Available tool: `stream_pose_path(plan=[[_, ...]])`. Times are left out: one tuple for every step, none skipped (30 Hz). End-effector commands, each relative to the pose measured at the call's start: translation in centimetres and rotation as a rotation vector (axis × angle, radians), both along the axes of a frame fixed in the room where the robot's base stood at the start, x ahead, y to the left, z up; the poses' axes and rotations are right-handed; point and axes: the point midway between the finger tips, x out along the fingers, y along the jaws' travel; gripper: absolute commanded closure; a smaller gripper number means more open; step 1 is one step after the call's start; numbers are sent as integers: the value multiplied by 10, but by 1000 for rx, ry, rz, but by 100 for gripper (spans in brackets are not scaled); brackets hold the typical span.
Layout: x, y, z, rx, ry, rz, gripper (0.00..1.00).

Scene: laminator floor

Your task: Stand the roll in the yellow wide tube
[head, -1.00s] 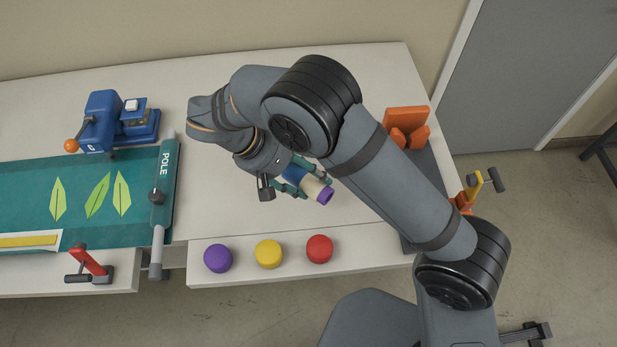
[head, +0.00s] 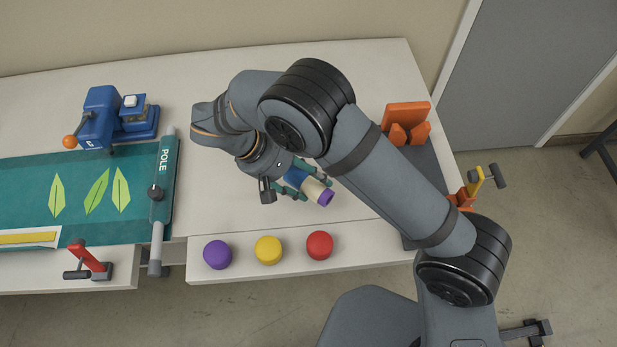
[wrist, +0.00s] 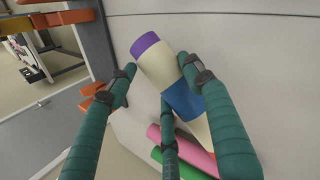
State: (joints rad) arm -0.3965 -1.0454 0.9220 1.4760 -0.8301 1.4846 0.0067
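The roll (head: 316,191) is cream with a blue band and a purple end. It lies on the bench under my gripper, tilted in the picture; it also shows in the wrist view (wrist: 162,66). My gripper (head: 310,187) has green fingers spread over the roll. In the wrist view one finger is left of the roll with a gap, one overlaps its right side, and a third is below. A yellow round piece (head: 268,250) stands at the bench's front edge; I cannot tell whether it is the wide tube. No other yellow tube shows.
Purple (head: 217,254) and red (head: 319,245) round pieces flank the yellow one. Pink (wrist: 180,150) and green (wrist: 178,164) cylinders lie near the roll in the wrist view. A blue machine (head: 100,118) and teal mat (head: 90,190) are left, an orange holder (head: 406,115) right.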

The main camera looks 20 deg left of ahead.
Motion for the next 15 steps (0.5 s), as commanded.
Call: stream_pose_path(plan=[[0,0,0,0,0,0,45],[0,0,0,0,0,0,44],[0,0,0,0,0,0,41],[0,0,0,0,0,0,39],[0,0,0,0,0,0,38],[0,0,0,0,0,0,35],[0,0,0,0,0,0,34],[0,0,0,0,0,0,33],[0,0,0,0,0,0,33],[0,0,0,0,0,0,33],[0,0,0,0,0,1,33],[0,0,0,0,0,1,33],[0,0,0,0,0,1,33],[0,0,0,0,0,1,33],[0,0,1,1,0,0,33]])
